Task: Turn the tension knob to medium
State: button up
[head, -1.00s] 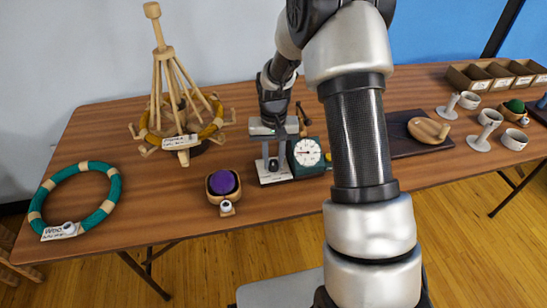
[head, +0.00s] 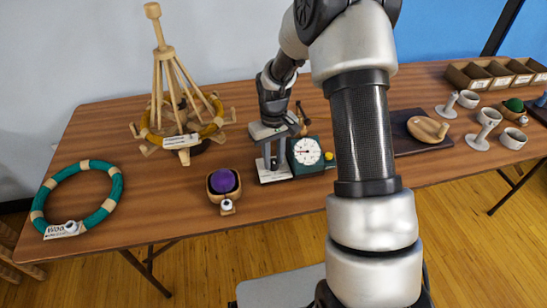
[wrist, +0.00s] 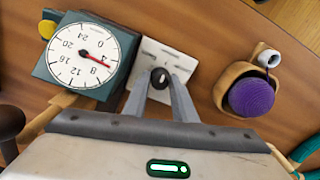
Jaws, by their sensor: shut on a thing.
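The tension knob (wrist: 160,77) is a small black knob on a white plate (wrist: 176,61) with tiny marks I cannot read. In the wrist view, my gripper (wrist: 161,80) has its two grey fingers shut on the knob, one on either side. In the head view, my gripper (head: 272,158) reaches down over the white plate (head: 273,176), and its fingers hide most of the knob. The knob's exact setting cannot be told.
A dark green box with a white dial (wrist: 84,56) and red needle stands close beside the plate. A purple ball of yarn (head: 222,182) in a wooden bowl is on the other side. A wooden yarn stand (head: 166,85) and a teal ring (head: 109,190) are further left.

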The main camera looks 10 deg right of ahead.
aim_at(274, 161)
jog(key=o, duration=1)
jog(key=shift+o, duration=0.2)
jog(key=shift+r, duration=0.1)
notch_tip(274, 161, up, 17)
jog(key=p, duration=0.2)
jog(key=shift+r+p, duration=0.2)
jog(key=shift+p, duration=0.1)
